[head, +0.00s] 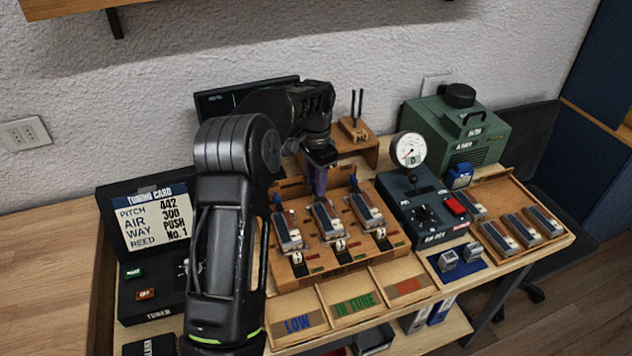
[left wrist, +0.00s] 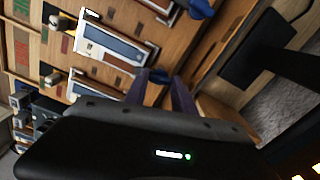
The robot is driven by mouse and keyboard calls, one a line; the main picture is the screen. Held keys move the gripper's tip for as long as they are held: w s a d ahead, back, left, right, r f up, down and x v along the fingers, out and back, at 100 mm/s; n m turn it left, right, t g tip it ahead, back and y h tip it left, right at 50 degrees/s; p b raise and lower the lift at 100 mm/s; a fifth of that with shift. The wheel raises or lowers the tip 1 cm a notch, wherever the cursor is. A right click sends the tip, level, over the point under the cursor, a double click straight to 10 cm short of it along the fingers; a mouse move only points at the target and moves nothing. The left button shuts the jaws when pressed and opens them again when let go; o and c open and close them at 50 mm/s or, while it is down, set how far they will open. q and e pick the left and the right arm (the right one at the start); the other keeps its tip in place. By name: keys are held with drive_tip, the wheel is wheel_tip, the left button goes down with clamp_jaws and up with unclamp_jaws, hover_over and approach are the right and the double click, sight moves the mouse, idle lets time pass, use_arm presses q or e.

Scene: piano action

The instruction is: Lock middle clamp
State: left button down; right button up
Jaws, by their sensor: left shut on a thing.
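The wooden rack (head: 336,268) holds three reed blocks side by side, each with a blue clamp lever at its back end. My left gripper (head: 318,188) points down at the back end of the middle block (head: 327,220). In the left wrist view, its purple fingers (left wrist: 168,90) are closed around the blue middle clamp (left wrist: 157,75), at the end of the middle block (left wrist: 115,44). The fingers hide most of this clamp in the head view. The left clamp (head: 277,201) and the right clamp (head: 353,184) stand free. My right gripper is out of view.
A box with a dial gauge (head: 409,150) stands right of the rack. Trays marked LOW, IN TUNE and a red label (head: 349,308) lie in front. A tuner with its card (head: 153,218) is at left, and a wooden fork stand (head: 355,130) is behind.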

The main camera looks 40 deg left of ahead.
use_arm(q)
drive_tip(key=shift+r+m, duration=0.1)
drive_tip(key=shift+m, duration=1.4)
drive_tip(key=c, duration=1)
unclamp_jaws()
drive_tip(key=shift+c, duration=0.2)
wheel_tip(320, 180, up, 8)
drive_tip(key=shift+f+b, duration=0.15)
drive_tip(key=shift+b, duration=0.35)
